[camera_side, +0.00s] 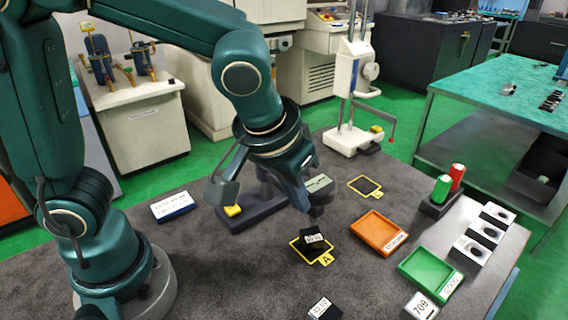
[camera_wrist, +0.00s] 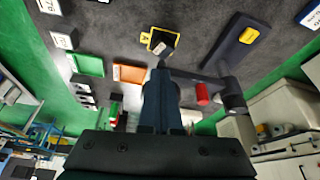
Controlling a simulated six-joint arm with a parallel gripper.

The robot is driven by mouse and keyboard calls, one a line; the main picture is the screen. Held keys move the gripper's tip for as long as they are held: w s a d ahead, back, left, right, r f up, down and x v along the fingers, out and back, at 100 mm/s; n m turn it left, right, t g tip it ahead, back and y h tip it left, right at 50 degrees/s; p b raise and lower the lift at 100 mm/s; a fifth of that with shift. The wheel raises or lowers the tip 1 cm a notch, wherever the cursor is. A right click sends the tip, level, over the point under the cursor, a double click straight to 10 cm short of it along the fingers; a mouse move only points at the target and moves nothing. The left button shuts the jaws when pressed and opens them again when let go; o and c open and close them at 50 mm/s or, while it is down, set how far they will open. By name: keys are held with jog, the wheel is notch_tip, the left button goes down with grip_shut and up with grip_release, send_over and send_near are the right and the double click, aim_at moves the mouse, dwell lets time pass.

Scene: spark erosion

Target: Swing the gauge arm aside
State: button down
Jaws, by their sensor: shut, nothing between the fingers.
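A dark gauge stand has a long base (camera_side: 253,207) with a yellow pad (camera_side: 232,211); in the wrist view the base (camera_wrist: 222,42) lies right of centre. A dark gauge arm (camera_wrist: 190,74) runs from its post (camera_wrist: 234,97) leftward to near my fingertips, with a red piece (camera_wrist: 203,95) beside it. In the side view my wrist hides most of the post and arm. My gripper (camera_side: 316,212) points down, shut and empty, behind a dark block (camera_side: 314,240) in the yellow frame marked A (camera_side: 326,259). I cannot tell whether my fingers touch the arm.
An orange tray (camera_side: 358,238) and a green tray (camera_side: 405,270) lie to the right. Red and green cylinders (camera_side: 442,189) stand in a holder. A white height stand (camera_side: 342,140) is at the back. Labelled blocks (camera_side: 322,305) sit near the front. An empty yellow frame (camera_side: 352,181) lies behind.

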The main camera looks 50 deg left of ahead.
jog(key=shift+w+d+n+y, duration=0.15)
jog(key=shift+w+n, duration=0.25)
jog(key=shift+w, duration=0.2)
jog(key=shift+w+d+n+y, duration=0.15)
jog(key=shift+w+n, duration=0.25)
jog(key=shift+w, duration=0.2)
jog(key=w+a+n+y, duration=0.1)
jog(key=w+a+n, duration=0.1)
jog(key=w, duration=0.5)
jog(key=w+a+n+g, duration=0.1)
jog(key=w+a+n, duration=0.2)
jog(key=w, duration=0.5)
jog(key=shift+a+n+y, duration=0.25)
jog(key=shift+n+y, duration=0.15)
jog(key=s+d+r, duration=0.1)
jog(key=s+d, duration=0.8)
jog(key=shift+d, duration=0.3)
jog(key=shift+w+a+g, duration=0.1)
jog(key=shift+a+g, duration=0.05)
jog(key=shift+g, duration=0.15)
